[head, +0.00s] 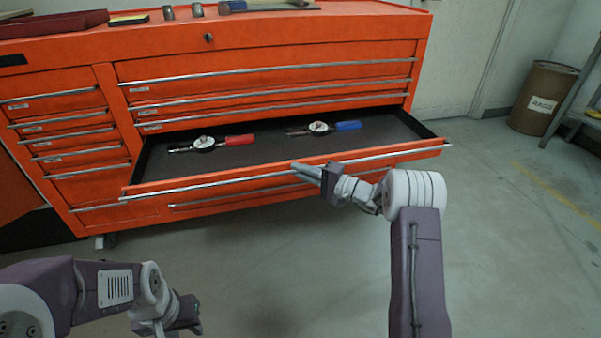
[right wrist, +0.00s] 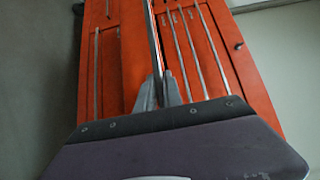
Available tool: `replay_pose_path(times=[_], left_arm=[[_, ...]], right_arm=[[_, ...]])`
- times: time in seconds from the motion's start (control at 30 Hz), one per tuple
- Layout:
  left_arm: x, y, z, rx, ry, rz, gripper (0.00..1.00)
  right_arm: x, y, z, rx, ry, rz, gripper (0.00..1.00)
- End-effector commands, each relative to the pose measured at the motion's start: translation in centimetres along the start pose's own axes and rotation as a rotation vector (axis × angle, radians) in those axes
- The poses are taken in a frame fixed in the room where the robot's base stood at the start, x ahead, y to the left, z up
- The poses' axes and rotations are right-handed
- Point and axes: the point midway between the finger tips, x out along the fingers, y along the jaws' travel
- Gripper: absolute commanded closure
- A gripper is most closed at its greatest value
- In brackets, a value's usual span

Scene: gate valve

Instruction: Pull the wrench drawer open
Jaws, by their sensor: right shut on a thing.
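The wrench drawer (head: 270,150) of the orange tool cabinet is pulled out, its dark interior showing. Inside lie a wrench with a red handle (head: 240,140) at the left and a wrench with a blue handle (head: 348,126) further right. My right gripper (head: 304,171) is shut on the drawer's long metal handle (head: 230,181), near its middle. In the right wrist view the fingers (right wrist: 158,92) close around the handle bar (right wrist: 153,40). My left gripper (head: 190,313) is low at the left, away from the cabinet; its fingers are too unclear to tell open from shut.
The orange cabinet (head: 270,68) has several other drawers, all closed. Tools and a red tray (head: 55,23) lie on its top. A brown rags drum (head: 541,96) and a metal rack stand at the right. The grey floor (head: 520,240) at the right is clear.

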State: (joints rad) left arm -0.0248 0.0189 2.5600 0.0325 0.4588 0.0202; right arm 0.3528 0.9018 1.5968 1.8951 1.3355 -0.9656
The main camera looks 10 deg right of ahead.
Motion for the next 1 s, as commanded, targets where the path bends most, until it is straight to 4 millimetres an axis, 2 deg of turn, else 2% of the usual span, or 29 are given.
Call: replay_pose_path(times=[0.43, 0.47, 0.5, 0.53, 0.83, 0.93, 1.0], left_arm=[[0.0, 0.0, 0.0, 0.000, 0.000, 0.000, 0.64], [0.0, 0.0, 0.0, 0.000, 0.000, 0.000, 0.64], [0.0, 0.0, 0.0, 0.000, 0.000, 0.000, 0.64], [0.0, 0.0, 0.0, 0.000, 0.000, 0.000, 0.64], [-0.1, 0.0, 0.0, 0.000, 0.000, 0.000, 0.64], [-1.0, 0.0, -0.1, 0.000, 0.000, 0.000, 0.64], [-1.8, 0.0, -0.2, 0.000, 0.000, 0.000, 0.64]], right_arm=[[0.0, 0.0, 0.0, -0.001, 0.000, -0.001, 1.00], [0.0, 0.0, 0.0, 0.000, 0.000, -0.001, 0.81], [0.0, 0.0, 0.0, 0.000, 0.000, -0.001, 0.70], [0.0, 0.0, 0.0, -0.001, 0.000, -0.001, 0.67], [-0.2, -0.1, 0.0, 0.000, 0.001, 0.000, 0.67], [-1.5, -0.4, -0.1, 0.001, 0.003, 0.001, 0.67], [-3.1, -0.5, -0.2, 0.003, 0.005, 0.001, 0.67]])
